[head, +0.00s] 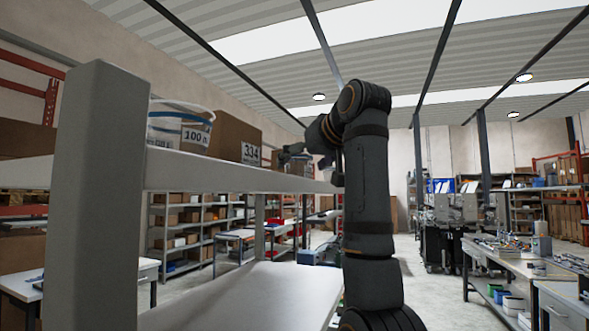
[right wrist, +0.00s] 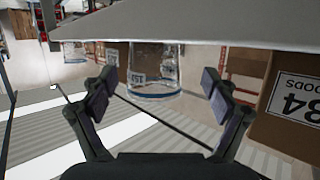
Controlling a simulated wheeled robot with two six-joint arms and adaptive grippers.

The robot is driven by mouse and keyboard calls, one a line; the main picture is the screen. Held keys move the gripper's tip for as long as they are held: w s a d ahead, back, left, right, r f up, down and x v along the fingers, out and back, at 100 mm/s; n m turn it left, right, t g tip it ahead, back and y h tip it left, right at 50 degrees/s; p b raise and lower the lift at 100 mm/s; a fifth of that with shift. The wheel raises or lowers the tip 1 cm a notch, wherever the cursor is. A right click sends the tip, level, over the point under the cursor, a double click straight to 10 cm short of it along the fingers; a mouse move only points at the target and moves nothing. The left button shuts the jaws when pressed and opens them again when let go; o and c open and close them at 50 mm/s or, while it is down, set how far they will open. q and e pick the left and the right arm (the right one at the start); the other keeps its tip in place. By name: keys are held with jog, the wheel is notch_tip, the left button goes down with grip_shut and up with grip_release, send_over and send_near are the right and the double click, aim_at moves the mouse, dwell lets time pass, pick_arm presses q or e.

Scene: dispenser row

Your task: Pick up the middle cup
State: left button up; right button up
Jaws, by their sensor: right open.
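In the right wrist view, which looks upside down, a clear cup with a blue rim (right wrist: 155,78) stands on the shelf, framed between the fingers of my right gripper (right wrist: 157,92). The fingers are open and I see no contact; the cup looks to be ahead of them. A second clear cup (right wrist: 75,52) stands to the left. In the head view a clear blue-rimmed cup (head: 165,128) is on the shelf, partly behind the post. My right gripper (head: 290,153) reaches toward the shelf's right end. I cannot tell which cup is the middle one. My left gripper is not in view.
The shelf board (head: 220,173) has a thick post (head: 98,200) at left. A cardboard box marked 334 (head: 235,137) stands near my right gripper; it also shows at the right of the wrist view (right wrist: 285,105). A lower shelf (head: 250,295) looks bare.

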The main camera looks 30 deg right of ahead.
aim_at(298, 171)
jog(key=shift+w+d+p, duration=0.25)
jog(key=shift+w+p, duration=0.2)
jog(key=shift+p, duration=0.2)
jog(key=x, duration=0.2)
jog(key=p+x, duration=0.1)
jog(key=shift+w+d+f, duration=0.15)
jog(key=shift+d+f, duration=0.1)
jog(key=shift+w+f, duration=0.1)
jog(key=shift+w, duration=0.1)
jog(key=shift+s+a, duration=0.2)
jog(key=shift+c, duration=0.5)
jog(key=shift+s, duration=0.1)
jog(key=shift+c, duration=1.3)
jog(key=shift+d, duration=0.1)
jog(key=c, duration=0.5)
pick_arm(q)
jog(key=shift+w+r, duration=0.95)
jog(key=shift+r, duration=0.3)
pick_arm(e)
jog(key=shift+c, duration=1)
